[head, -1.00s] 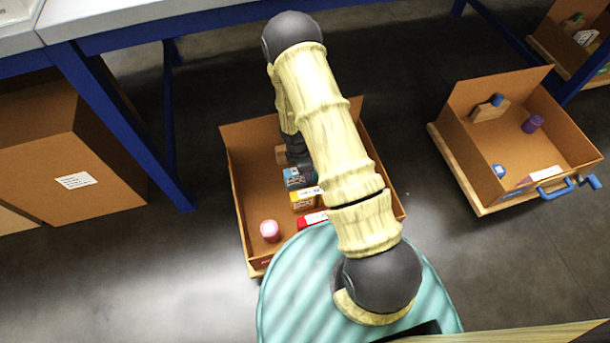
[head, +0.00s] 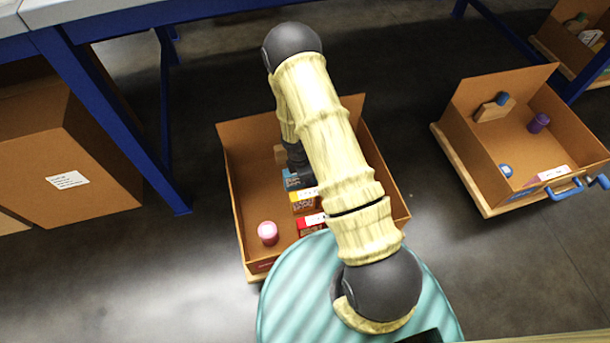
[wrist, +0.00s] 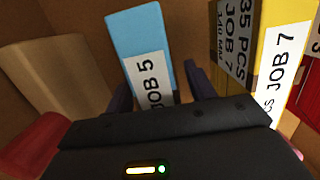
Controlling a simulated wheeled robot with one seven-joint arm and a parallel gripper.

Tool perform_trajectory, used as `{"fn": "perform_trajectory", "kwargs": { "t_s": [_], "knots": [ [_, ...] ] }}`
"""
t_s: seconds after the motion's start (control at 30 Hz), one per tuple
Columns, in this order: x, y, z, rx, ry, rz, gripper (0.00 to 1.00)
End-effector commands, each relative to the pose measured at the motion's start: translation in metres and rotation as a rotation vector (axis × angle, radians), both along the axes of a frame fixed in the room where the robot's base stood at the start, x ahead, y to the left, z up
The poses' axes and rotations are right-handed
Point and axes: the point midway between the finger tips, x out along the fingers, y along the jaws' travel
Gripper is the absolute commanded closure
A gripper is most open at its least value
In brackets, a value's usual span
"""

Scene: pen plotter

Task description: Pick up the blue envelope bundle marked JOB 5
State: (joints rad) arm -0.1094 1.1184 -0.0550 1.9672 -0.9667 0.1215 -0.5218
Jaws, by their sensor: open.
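The blue envelope bundle (wrist: 140,45) with a white JOB 5 label stands in a cardboard box (head: 232,190). In the head view the blue bundle (head: 292,180) is partly hidden by my arm. In the wrist view my gripper (wrist: 157,95) is open, with one dark finger on each side of the bundle's labelled end. I cannot tell whether the fingers touch it.
A yellow bundle marked JOB 7 (wrist: 283,60) stands close to the right of the blue one. A tan block (wrist: 55,70) stands left.

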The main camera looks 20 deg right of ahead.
Motion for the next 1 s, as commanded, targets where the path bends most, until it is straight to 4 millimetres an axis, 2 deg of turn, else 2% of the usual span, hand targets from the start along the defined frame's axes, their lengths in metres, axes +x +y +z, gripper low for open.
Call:
{"fn": "perform_trajectory", "kwargs": {
  "t_s": [0.07, 0.33, 0.67, 0.87, 1.0],
  "knots": [
    [0.0, 0.0, 0.0, 0.0, 0.0, 0.0, 0.45],
    [0.0, 0.0, 0.0, 0.0, 0.0, 0.0, 0.96],
    [0.0, 0.0, 0.004, 0.0, -0.001, 0.0, 0.97],
    [0.0, 0.0, 0.027, 0.0, -0.001, -0.001, 0.97],
    [0.001, 0.0, 0.052, 0.001, -0.002, -0.001, 0.97]
  ]
}}
